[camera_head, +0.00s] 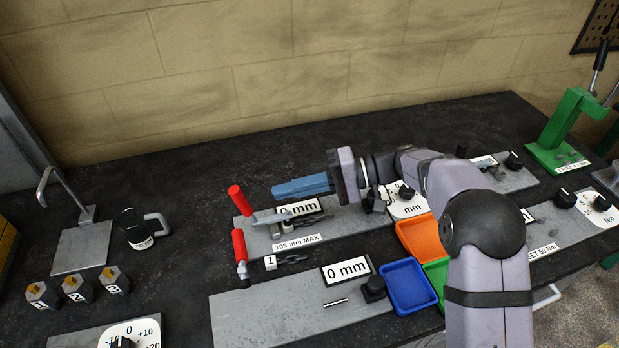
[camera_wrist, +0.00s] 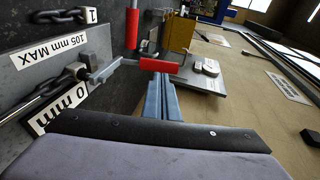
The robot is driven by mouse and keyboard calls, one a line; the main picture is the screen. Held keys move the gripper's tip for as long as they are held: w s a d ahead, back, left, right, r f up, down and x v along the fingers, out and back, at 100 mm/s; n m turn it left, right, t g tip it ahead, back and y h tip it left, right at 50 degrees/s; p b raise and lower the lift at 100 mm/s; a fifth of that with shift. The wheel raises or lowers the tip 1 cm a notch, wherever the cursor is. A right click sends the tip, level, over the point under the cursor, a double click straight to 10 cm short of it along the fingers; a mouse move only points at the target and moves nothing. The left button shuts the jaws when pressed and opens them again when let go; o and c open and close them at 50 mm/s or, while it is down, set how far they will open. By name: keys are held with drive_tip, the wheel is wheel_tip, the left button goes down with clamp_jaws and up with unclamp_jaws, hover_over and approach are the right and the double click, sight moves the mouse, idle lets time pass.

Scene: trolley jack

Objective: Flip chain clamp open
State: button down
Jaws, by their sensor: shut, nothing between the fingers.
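The chain clamp has a red handle (camera_head: 236,198) at the left end of a grey plate marked "105 mm MAX", with a metal lever (camera_head: 270,217) running right from it. In the wrist view the red handle (camera_wrist: 160,65) lies across the picture just beyond my fingertips. My gripper (camera_head: 276,190) has blue fingers, shut and empty, pointing left above the clamp, with the tips right of the handle. The tips also show in the wrist view (camera_wrist: 161,80). I cannot tell whether they touch the handle. A dark chain (camera_wrist: 35,100) lies along the plate.
A second red handle (camera_head: 240,247) stands near a short chain tagged 1 (camera_head: 290,259). A black mug (camera_head: 135,229) stands to the left. Orange (camera_head: 420,238) and blue (camera_head: 408,287) bins lie right. A "0 mm" display (camera_head: 346,270) stands in front.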

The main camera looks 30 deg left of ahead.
drive_tip(key=shift+p+x, duration=1.2)
drive_tip(key=shift+x, duration=1.7)
